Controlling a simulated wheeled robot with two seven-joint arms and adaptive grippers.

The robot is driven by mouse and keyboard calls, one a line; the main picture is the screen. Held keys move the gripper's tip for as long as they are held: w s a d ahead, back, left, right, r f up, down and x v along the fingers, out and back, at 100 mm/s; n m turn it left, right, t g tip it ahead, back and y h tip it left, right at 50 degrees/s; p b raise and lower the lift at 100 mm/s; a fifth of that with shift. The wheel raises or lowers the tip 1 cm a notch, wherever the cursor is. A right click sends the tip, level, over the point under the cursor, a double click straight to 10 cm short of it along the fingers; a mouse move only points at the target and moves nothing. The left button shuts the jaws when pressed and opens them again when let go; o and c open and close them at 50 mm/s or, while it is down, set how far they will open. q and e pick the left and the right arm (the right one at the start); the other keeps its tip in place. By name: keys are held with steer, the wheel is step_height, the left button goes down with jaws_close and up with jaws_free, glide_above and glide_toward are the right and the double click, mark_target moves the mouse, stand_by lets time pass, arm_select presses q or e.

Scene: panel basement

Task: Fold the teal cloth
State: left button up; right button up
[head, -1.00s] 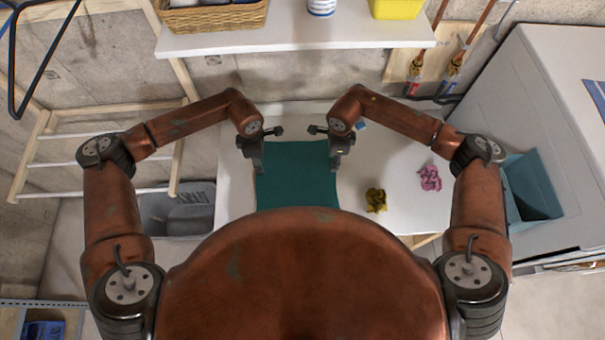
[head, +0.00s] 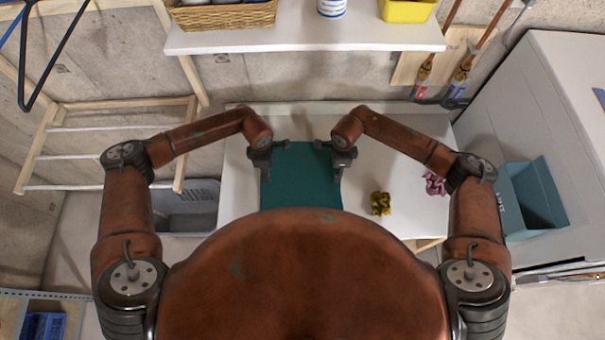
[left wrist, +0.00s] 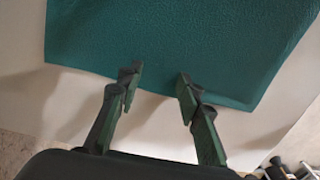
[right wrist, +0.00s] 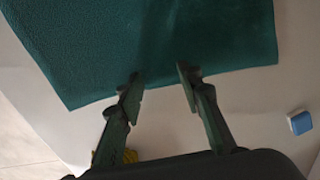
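The teal cloth (head: 300,182) lies flat on the white table in front of me, partly hidden by my body. My left gripper (head: 267,170) is at its left edge in the head view. In the left wrist view my left gripper (left wrist: 158,85) is open, its fingertips over the cloth's edge (left wrist: 180,40). My right gripper (head: 341,172) is at the cloth's right edge. In the right wrist view my right gripper (right wrist: 160,80) is open, its fingertips over the edge of the cloth (right wrist: 190,40). Neither gripper holds any cloth.
A small blue and white block (right wrist: 300,122) is near my right gripper. A shelf (head: 300,38) hangs behind. A grey bin (head: 187,210) stands left.

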arm_select(q)
steer(key=shift+f, duration=0.25)
arm_select(e)
steer(key=shift+f, duration=0.25)
arm_select(q)
steer(key=shift+c, duration=0.5)
arm_select(e)
steer(key=shift+r, duration=0.1)
steer(key=shift+c, duration=0.5)
arm_select(q)
steer(key=shift+c, duration=0.8)
arm_select(e)
steer(key=shift+c, duration=0.8)
arm_select(q)
steer(key=shift+f, duration=0.1)
jaws_close()
arm_select(e)
steer(key=shift+f, duration=0.2)
jaws_close()
steer(key=shift+r, duration=0.15)
